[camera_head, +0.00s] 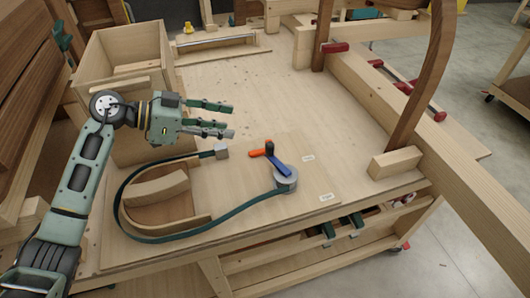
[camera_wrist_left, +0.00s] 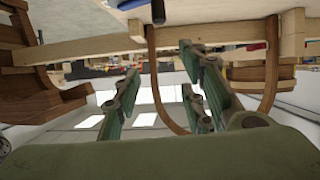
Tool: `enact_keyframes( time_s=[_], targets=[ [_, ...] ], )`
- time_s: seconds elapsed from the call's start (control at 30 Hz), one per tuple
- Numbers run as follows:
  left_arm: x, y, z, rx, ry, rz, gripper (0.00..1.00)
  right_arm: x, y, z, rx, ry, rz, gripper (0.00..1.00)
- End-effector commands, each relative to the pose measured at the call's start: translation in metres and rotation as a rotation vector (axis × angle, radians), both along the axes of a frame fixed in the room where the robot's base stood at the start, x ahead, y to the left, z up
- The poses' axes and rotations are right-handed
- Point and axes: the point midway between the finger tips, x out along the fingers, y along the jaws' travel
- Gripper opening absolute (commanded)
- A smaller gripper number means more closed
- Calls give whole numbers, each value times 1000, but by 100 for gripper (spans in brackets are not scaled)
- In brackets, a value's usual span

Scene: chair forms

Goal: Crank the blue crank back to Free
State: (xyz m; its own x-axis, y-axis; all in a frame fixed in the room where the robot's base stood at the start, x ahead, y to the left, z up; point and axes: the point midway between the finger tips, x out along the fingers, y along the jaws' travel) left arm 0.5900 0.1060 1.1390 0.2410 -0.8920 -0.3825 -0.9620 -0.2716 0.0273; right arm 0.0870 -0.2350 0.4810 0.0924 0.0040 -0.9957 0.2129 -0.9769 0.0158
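The blue crank (camera_head: 280,164) sits on a round grey hub (camera_head: 286,181) on the board, with a black knob (camera_head: 269,147) standing at its far end. Its arm points to the back left, towards an orange piece (camera_head: 255,154). Two small white labels (camera_head: 308,158) lie to the right; their text is too small to read. My left gripper (camera_head: 220,118) is open and empty, above and to the back left of the knob, apart from it. The blue crank (camera_wrist_left: 131,4) and knob (camera_wrist_left: 158,11) show at the top edge of the left wrist view. My right gripper is out of view.
A dark green strap (camera_head: 235,211) runs from the hub around a curved wooden form (camera_head: 160,190) to a grey block (camera_head: 221,151). A wooden box (camera_head: 125,55) stands at the back left. A chair leg (camera_head: 420,90) and beam stand right. The board behind the crank is clear.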

Motion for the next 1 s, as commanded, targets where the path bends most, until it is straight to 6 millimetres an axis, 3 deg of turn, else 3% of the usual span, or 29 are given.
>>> enact_keyframes(
  time_s=[0.03,0.43,0.67,1.0],
  targets=[
    [0,0,-13,0,1,0,38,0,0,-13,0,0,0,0],
    [0,0,-67,0,0,0,38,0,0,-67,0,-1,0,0],
    [3,-11,-71,-2,1,-1,38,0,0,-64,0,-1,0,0],
    [19,-70,-95,-4,4,-1,38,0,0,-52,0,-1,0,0]
  ],
)
